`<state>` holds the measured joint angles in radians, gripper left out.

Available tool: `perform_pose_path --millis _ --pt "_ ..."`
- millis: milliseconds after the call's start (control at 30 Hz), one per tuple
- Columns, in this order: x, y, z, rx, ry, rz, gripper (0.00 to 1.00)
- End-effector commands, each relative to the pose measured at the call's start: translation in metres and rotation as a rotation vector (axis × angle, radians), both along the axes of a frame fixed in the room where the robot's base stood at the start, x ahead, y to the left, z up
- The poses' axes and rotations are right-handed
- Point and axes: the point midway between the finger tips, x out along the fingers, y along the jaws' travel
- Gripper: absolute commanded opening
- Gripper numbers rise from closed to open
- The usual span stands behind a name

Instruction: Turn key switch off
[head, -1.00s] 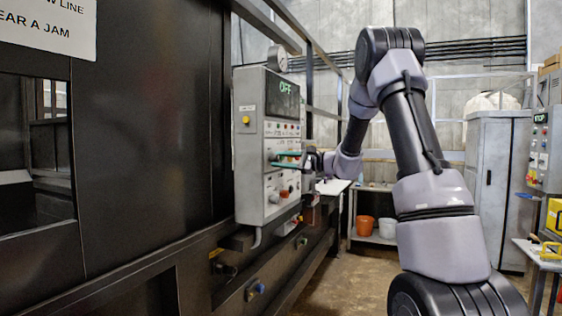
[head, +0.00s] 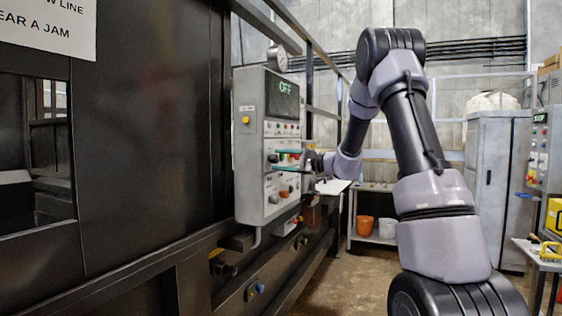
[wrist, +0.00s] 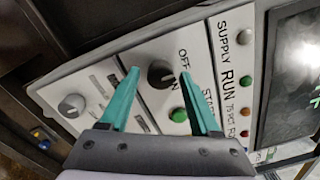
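The control box (head: 249,190) stands on the side of the dark machine, and its screen (head: 283,95) reads OFF in green. The key switch, a round black knob (wrist: 161,74), sits on the light panel in the wrist view. "OFF" is printed above its right side and "ON" partly shows below it. My gripper (wrist: 159,72) is open, with one teal finger on each side of the knob and a visible gap to each. In the head view my gripper (head: 288,160) is at the box's front face. Which way the knob points is not clear.
A grey knob (wrist: 72,105) is on the left of the panel. Orange and white buckets (head: 364,225) stand on a low shelf behind. The floor beside the machine is clear.

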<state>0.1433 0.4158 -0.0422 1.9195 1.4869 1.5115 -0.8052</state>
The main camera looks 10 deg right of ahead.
Motion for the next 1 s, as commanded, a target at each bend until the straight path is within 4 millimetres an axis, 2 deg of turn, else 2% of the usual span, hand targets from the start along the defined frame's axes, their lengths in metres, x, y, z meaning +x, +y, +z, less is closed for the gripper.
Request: perform_pose_path --millis 367,533,800,1000 --pt "-0.001 -0.003 0.001 0.001 0.0 0.0 0.72" --pt "-0.015 -0.022 0.0 0.0 0.0 -0.004 0.72" --pt "-0.047 -0.065 -0.001 0.002 0.0 -0.004 0.72" --pt "-0.062 -0.083 -0.002 0.002 0.0 -0.002 0.72"
